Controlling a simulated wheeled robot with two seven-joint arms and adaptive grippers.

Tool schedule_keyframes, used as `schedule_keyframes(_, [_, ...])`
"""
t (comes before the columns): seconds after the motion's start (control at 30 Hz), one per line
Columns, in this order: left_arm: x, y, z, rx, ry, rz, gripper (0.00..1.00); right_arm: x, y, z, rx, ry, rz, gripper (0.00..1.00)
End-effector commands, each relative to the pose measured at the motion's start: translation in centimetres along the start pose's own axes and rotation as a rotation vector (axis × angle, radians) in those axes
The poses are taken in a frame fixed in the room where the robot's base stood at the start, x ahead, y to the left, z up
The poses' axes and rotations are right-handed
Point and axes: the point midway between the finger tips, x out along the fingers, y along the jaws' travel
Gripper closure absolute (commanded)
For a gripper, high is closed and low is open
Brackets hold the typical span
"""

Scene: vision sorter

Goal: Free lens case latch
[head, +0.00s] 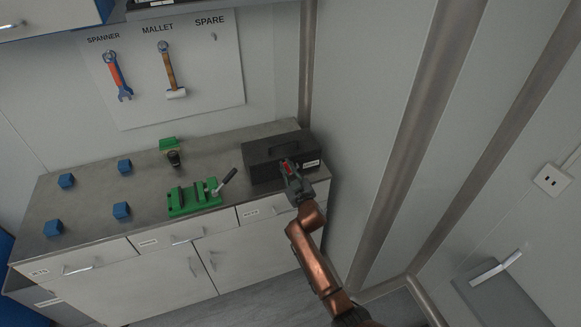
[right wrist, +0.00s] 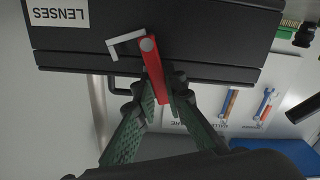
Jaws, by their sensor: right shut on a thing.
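The lens case (head: 262,158) is a dark box on the right end of the worktop, with a handle on top. It fills the top of the right wrist view (right wrist: 215,30), where its label reads LENSES upside down. The red latch lever (right wrist: 153,62) sits on its front, on a round grey pivot beside a pale bent bracket (right wrist: 125,40). My right gripper (head: 288,170) is at the case's front. In the right wrist view its green-padded fingers (right wrist: 164,92) are shut on the red lever and hide part of it. The lid looks closed. My left gripper is out of view.
A green vise (head: 195,198) with a dark handle stands left of the case. Several blue blocks (head: 122,210) and a dark cylinder (head: 173,158) are on the worktop (head: 95,215). A spanner (head: 116,76) and mallet (head: 170,70) hang behind. A wall is close at right.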

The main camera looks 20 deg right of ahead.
Motion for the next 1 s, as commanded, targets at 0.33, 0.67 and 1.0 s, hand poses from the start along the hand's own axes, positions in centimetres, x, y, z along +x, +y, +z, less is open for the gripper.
schedule_keyframes(0.33, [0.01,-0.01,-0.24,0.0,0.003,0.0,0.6,0.25,-0.69,0.32,0.023,-0.007,-0.009,1.0])
schedule_keyframes(0.67, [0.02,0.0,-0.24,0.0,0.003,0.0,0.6,0.22,-0.75,0.37,0.024,-0.008,-0.01,0.82])
schedule_keyframes(1.0, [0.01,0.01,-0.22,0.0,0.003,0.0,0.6,0.29,-0.91,-0.01,0.022,-0.001,-0.012,0.71])
